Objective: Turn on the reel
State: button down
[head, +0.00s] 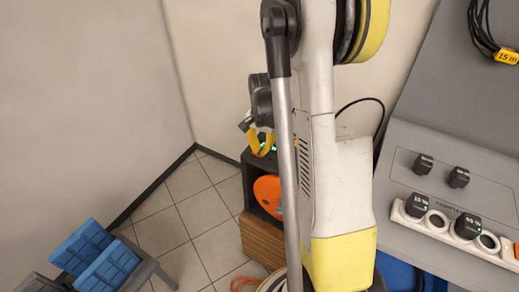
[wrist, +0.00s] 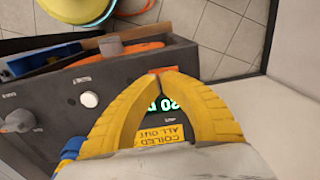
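The dark grey reel box (head: 257,186) stands on a wooden base behind my arm in the head view, with an orange round part (head: 268,194) in its open front. In the wrist view its panel (wrist: 60,115) carries a lit green display, a yellow label reading "COILED" and "ALL OUT" upside down, a white round button (wrist: 89,99) and a grey knob (wrist: 18,121). A small orange-red switch (wrist: 161,70) shows just beyond my fingertips; contact is unclear. My gripper (wrist: 162,76) has its yellow fingertips together, with nothing seen between them. It also shows over the box in the head view (head: 262,144).
A grey bench (head: 445,145) with a white power strip (head: 445,232) and black plugs is at the right. A wall rises behind the box. Tiled floor (head: 190,210) is clear between.

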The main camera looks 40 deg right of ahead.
notch_tip(320, 180, up, 14)
jog(key=s+p, duration=0.1)
jog(key=p, duration=0.5)
jog(key=shift+s+d+p, duration=0.2)
jog(key=shift+p, duration=0.1)
